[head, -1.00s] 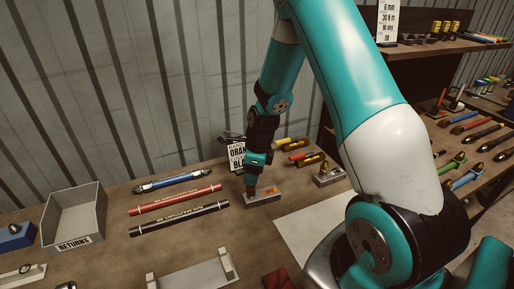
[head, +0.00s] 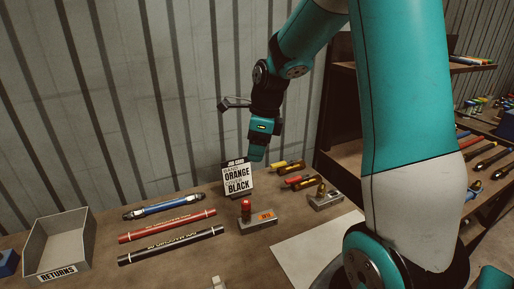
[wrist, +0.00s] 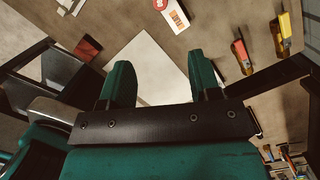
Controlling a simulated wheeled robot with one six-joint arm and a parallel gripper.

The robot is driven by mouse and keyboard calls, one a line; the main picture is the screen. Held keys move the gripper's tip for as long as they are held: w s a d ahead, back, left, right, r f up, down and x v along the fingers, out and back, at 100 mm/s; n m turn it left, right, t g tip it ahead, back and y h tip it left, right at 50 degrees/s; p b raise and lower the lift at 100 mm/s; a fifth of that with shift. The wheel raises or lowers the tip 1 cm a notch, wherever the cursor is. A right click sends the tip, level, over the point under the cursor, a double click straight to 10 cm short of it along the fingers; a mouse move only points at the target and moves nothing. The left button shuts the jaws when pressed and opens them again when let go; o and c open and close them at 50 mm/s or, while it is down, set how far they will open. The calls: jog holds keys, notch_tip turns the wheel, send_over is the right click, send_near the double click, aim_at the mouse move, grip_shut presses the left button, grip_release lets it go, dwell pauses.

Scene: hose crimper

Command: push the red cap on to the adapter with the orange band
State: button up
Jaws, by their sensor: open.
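The red cap (head: 246,206) stands upright at the left end of a small grey block (head: 258,225) with an orange label. It appears to sit on top of a fitting on that block, but the fitting is mostly hidden and I cannot make out an orange band on it or how far down the cap is. My gripper (head: 257,153) is above and behind the block, apart from the cap. In the wrist view my gripper (wrist: 162,78) has its green fingers spread with nothing between them. The red cap's round top (wrist: 160,4) is cut by the top edge there.
A job card (head: 238,180) reading orange and black stands behind the block. A second block (head: 326,201) with a brassy fitting is to the right, near several coloured-end fittings (head: 298,181). Blue, red and black hoses (head: 168,226) and a returns bin (head: 60,245) lie left.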

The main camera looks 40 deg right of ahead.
aim_at(246, 202)
jog(key=shift+w+p, duration=0.1)
jog(key=shift+p, duration=0.3)
jog(key=c, duration=0.6)
jog(key=shift+w+a+f+p, duration=0.15)
jog(key=shift+w+f+p, duration=0.1)
jog(key=shift+p, duration=0.45)
jog(key=c, duration=0.3)
jog(key=shift+m+g+h, duration=0.3)
jog(key=shift+m+g, duration=0.1)
jog(key=shift+m, duration=0.1)
jog(key=f+p, duration=0.1)
jog(key=p, duration=0.1)
jog(key=w+f+p, duration=0.1)
jog(key=p, duration=0.1)
jog(key=a+f+p, duration=0.1)
jog(key=p, duration=0.1)
jog(key=shift+w+a+f, duration=0.1)
jog(key=shift+w+f, duration=0.25)
jog(key=shift+f, duration=0.05)
grip_shut()
jog(key=shift+h, duration=0.4)
jog(key=f+p, duration=0.2)
jog(key=a+f+p, duration=0.1)
jog(key=f, duration=0.1)
jog(key=shift+s+p, duration=0.15)
jog(key=shift+p, duration=0.25)
jog(key=shift+s+f, duration=0.1)
jog(key=shift+f, duration=0.6)
jog(key=shift+f+b, duration=2.1)
jog(key=shift+f, duration=0.75)
